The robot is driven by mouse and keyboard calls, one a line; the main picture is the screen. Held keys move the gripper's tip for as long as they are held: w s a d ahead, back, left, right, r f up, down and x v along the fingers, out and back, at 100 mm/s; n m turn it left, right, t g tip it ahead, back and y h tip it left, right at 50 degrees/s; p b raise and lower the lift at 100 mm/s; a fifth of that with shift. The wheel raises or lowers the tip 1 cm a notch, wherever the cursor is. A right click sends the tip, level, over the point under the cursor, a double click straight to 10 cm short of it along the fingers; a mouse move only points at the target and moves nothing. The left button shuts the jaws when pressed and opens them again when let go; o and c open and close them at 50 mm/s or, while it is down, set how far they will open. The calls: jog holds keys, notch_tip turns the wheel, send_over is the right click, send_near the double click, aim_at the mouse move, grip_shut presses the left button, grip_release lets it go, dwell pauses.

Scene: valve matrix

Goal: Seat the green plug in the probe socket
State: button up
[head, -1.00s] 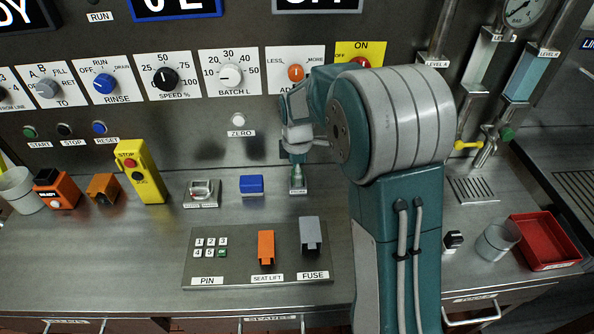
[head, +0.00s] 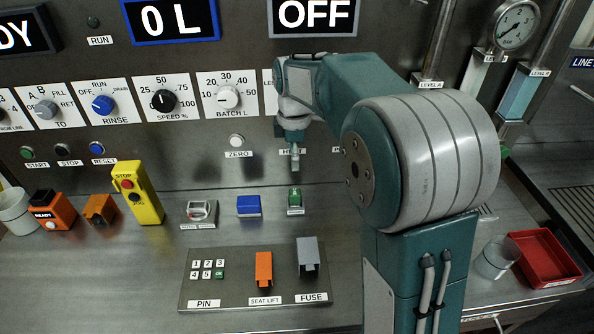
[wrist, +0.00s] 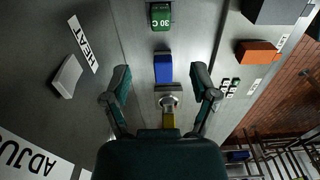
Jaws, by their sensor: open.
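A small green block marked "30 C" (head: 295,198), the only green plug-like thing I make out, stands on the bench right of a blue block. It also shows at the top of the wrist view (wrist: 160,18), in a grey holder or mount. My gripper (head: 295,163) is above and behind it, in front of the panel by the HEAT label. In the wrist view my gripper (wrist: 160,72) has its two fingers spread wide with nothing held between them. I cannot pick out the probe socket for certain.
The blue block (head: 249,207) and a silver switch unit (head: 201,211) stand left of the green block. A yellow STOP box (head: 138,194) is farther left. The PIN, seat lift and fuse plate (head: 225,288) lies in front. A red tray (head: 542,258) is at the right.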

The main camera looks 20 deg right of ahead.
jog(key=s+r+m+t, duration=0.2)
jog(key=s+r+m, duration=0.15)
jog(key=s, duration=0.35)
jog(key=s+r+m+t, duration=0.1)
jog(key=s+r+m, duration=0.2)
jog(key=s+m, duration=0.3)
jog(key=s+f+m+t, duration=0.2)
jog(key=s+m, duration=0.4)
jog(key=s, duration=0.7)
jog(key=shift+f+t, duration=0.3)
jog(key=shift+f, duration=0.05)
dwell(0.6)
